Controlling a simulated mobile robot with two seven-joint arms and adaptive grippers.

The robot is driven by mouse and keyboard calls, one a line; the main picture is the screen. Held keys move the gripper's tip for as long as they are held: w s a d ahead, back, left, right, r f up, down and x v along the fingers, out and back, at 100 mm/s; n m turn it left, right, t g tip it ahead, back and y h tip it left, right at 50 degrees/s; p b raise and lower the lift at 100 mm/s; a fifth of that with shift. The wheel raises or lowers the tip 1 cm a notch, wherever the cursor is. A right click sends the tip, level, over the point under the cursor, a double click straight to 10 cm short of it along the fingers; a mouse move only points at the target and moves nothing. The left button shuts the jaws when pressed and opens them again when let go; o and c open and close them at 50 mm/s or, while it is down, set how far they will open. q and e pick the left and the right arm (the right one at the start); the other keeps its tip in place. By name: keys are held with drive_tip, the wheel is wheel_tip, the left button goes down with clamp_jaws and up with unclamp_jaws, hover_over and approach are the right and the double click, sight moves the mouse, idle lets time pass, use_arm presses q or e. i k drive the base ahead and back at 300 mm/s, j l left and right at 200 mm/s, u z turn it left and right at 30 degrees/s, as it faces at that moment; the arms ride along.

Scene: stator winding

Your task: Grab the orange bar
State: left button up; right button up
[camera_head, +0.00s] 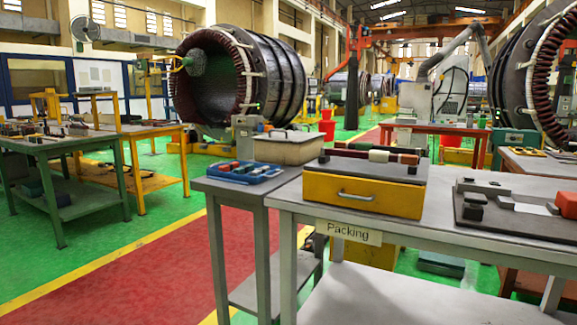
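Neither of my grippers is in view.
The grey packing table (447,205) has bare top between the yellow box and the mat. Grey blocks (484,187) lie on the mat. Left of it, a lower table holds a blue tray (243,173) and a beige box (288,148). Red floor (165,262) is clear at the left.

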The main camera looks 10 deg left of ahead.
sight(228, 167)
drive_tip(key=i+j+z, duration=0.45)
drive_tip(key=j, duration=0.15)
drive_tip(key=j+z, duration=0.25)
drive_tip(key=i+j, duration=0.1)
drive_tip(key=j, duration=0.35)
drive_tip(key=i+j+z, duration=0.1)
drive_tip(key=j, duration=0.35)
drive_tip(key=i+j, duration=0.15)
drive_tip(key=j, duration=0.3)
drive_tip(key=i+j+z, duration=0.1)
drive_tip(key=j, duration=0.4)
drive_tip(key=i+j+z, duration=0.1)
drive_tip(key=j, duration=0.35)
